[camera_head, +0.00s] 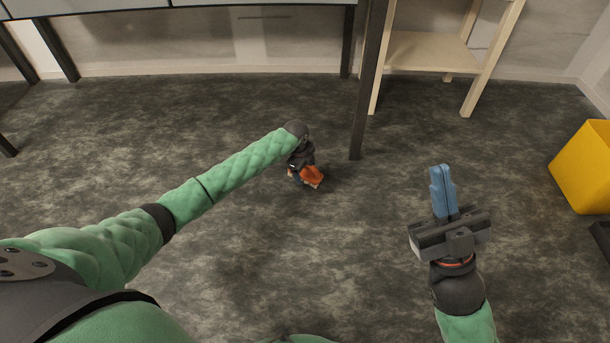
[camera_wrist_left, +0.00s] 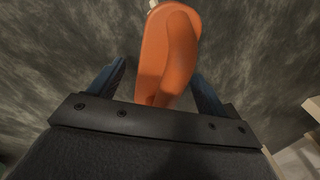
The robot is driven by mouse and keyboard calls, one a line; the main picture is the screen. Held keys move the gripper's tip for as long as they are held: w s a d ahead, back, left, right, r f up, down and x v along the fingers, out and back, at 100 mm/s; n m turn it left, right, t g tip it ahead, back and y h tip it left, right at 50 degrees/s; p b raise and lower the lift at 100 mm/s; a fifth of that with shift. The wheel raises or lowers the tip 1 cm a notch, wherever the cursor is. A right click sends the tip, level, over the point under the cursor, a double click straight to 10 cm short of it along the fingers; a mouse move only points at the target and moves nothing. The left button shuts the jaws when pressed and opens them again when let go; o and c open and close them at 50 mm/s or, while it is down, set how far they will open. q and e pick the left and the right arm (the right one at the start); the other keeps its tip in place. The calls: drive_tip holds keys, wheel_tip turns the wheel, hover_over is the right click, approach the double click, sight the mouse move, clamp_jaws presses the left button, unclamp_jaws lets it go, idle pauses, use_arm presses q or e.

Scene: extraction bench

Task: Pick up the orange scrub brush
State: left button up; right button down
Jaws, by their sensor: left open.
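The orange scrub brush (camera_head: 314,174) is on the dark floor near the middle of the head view, partly hidden by my left gripper (camera_head: 304,175). In the left wrist view the orange brush (camera_wrist_left: 168,52) fills the upper middle. My left gripper (camera_wrist_left: 160,72) is open there, with one blue finger on each side of the brush and gaps between. My right gripper (camera_head: 442,172) is at the right of the head view, its blue fingers together with nothing visible between them.
A dark table leg (camera_head: 366,95) stands just behind and to the right of the brush. A pale wooden shelf (camera_head: 428,50) is at the back right. A yellow bin (camera_head: 583,168) stands at the right edge. The floor in front of the brush is clear.

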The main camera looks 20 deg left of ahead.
use_arm(q)
drive_tip(key=c, duration=1.1)
drive_tip(key=shift+r, duration=0.1)
